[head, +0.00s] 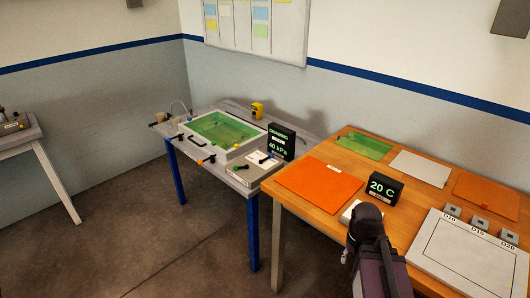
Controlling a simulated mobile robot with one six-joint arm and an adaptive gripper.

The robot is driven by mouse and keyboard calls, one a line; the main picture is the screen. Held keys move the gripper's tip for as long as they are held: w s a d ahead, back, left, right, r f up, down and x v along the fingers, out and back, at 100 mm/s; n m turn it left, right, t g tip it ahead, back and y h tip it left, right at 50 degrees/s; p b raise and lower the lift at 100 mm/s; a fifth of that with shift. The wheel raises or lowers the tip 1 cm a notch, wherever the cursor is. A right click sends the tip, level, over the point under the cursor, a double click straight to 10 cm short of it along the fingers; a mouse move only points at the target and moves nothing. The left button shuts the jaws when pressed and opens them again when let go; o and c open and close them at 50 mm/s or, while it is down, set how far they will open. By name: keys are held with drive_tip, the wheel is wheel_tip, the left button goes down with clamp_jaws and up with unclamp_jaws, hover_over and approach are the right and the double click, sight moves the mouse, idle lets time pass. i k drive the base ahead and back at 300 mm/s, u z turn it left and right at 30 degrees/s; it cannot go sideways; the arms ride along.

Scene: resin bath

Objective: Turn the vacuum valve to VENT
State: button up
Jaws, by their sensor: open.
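A grey control box (256,168) stands at the front right corner of the grey table. A dark lever (267,159) sits on its pale top plate, and a green-ended handle (240,167) is at its front left. I cannot read the labels, so I cannot tell which is the vacuum valve or its setting. A black display (281,143) behind the box reads 40 kPa. My gripper (367,218) is at the lower right, in front of the wooden table, apart from the control box. It is seen from behind, and its fingertips are hard to make out.
A pale bath with green contents (226,131) fills much of the grey table; small handles line its front. The wooden table (330,210) on the right holds orange sheets (318,186), a 20 C display (385,188) and a white panel (465,250). Floor in front is clear.

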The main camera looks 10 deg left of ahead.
sight(271, 155)
drive_tip(key=u, duration=0.45)
drive_tip(key=i, duration=1.3)
drive_tip(key=u, duration=0.2)
